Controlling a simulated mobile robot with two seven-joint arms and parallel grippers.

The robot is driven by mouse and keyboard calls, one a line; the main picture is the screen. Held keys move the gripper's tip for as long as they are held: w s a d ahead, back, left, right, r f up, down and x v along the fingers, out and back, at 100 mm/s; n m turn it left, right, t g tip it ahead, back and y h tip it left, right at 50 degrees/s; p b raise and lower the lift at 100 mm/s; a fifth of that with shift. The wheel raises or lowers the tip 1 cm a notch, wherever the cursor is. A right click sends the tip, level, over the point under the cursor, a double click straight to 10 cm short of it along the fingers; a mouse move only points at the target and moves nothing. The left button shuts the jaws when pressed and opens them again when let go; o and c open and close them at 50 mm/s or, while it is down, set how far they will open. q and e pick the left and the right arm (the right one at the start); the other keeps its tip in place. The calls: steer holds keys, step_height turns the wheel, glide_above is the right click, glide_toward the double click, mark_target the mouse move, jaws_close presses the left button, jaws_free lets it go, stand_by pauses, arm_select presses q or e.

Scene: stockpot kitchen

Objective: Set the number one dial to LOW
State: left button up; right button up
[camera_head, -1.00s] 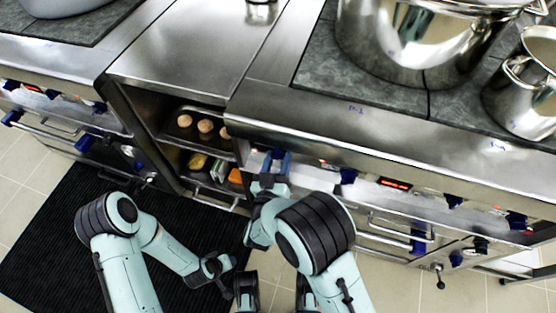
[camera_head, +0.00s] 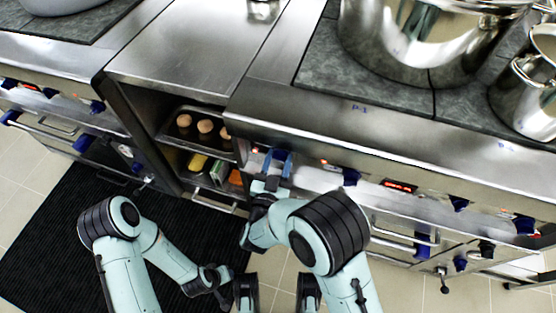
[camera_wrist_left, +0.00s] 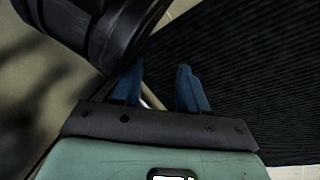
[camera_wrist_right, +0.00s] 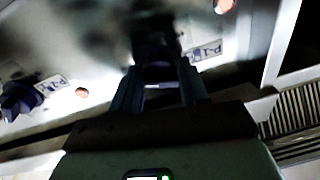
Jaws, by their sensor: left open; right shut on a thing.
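My right gripper (camera_head: 276,160) is at the leftmost blue dial on the right stove's front panel. In the right wrist view its fingers (camera_wrist_right: 160,88) are shut on that dial (camera_wrist_right: 157,70), which is dark and blurred. A label reading P-1 (camera_wrist_right: 208,50) is beside it. The dial's pointer setting cannot be read, as the fingers cover much of it. My left gripper (camera_wrist_left: 158,85) is open and empty, low above the black mat, away from the panel.
More blue dials (camera_head: 350,177) and a red display (camera_head: 399,186) line the panel. A large steel pot (camera_head: 425,45) and a smaller pot (camera_head: 530,85) stand on the stove. An open shelf (camera_head: 172,140) is left of it. The black mat (camera_head: 60,240) is clear.

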steer(key=o, duration=1)
steer(key=shift+d, duration=0.1)
arm_select(q)
steer(key=shift+t, duration=0.5)
steer(key=w+r+p, duration=0.2)
steer(key=r, duration=0.1)
steer(key=shift+w+d+r, duration=0.15)
steer(key=shift+w+d, duration=0.2)
steer(key=shift+w, duration=0.05)
arm_select(e)
steer(key=v, duration=1.3)
steer(key=shift+s, duration=0.25)
